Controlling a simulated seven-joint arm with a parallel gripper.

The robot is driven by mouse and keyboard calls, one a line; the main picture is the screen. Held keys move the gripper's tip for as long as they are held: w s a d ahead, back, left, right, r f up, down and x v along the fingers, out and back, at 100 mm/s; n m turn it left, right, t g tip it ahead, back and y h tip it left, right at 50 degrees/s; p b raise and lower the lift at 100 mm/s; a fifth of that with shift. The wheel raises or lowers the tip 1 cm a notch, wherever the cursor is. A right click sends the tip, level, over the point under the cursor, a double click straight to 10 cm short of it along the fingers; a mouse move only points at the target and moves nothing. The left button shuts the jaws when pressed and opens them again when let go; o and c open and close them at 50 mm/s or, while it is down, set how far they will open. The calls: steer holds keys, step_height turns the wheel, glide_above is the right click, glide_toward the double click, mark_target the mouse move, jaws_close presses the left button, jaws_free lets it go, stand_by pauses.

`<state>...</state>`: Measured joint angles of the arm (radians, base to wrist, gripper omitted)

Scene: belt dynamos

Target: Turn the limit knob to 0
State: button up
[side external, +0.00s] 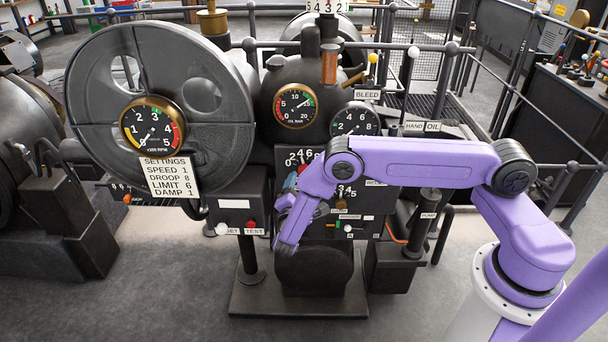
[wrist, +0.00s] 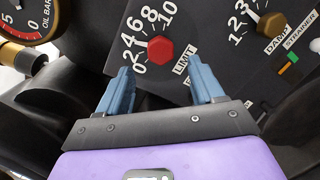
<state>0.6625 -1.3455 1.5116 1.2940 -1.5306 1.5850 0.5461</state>
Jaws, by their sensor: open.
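The limit knob (wrist: 160,49) is a red, many-sided knob on a dark panel, with a white scale from 0 to 10 curving around its left and upper sides. The LIMIT label (wrist: 183,62) is beside it. I cannot tell which number the knob points to. My gripper (wrist: 165,78) is open in the wrist view, its two blue fingers apart below the knob, one to each side, with nothing between them. In the side external view the red knob (side external: 302,168) shows just above my purple arm, which hides much of the panel and most of the gripper.
A brown damp knob (wrist: 270,26) with its own scale is right of the limit knob. A brass-rimmed oil gauge (wrist: 30,18) is at upper left. A settings card (side external: 169,178) reads speed 1, droop 8, limit 6, damp 1. A large wheel (side external: 215,130) stands left of the panel.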

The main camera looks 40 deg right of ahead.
steer(key=x, duration=0.6)
steer(key=shift+w+d, duration=0.2)
steer(key=shift+d, duration=0.1)
steer(key=c, duration=1.1)
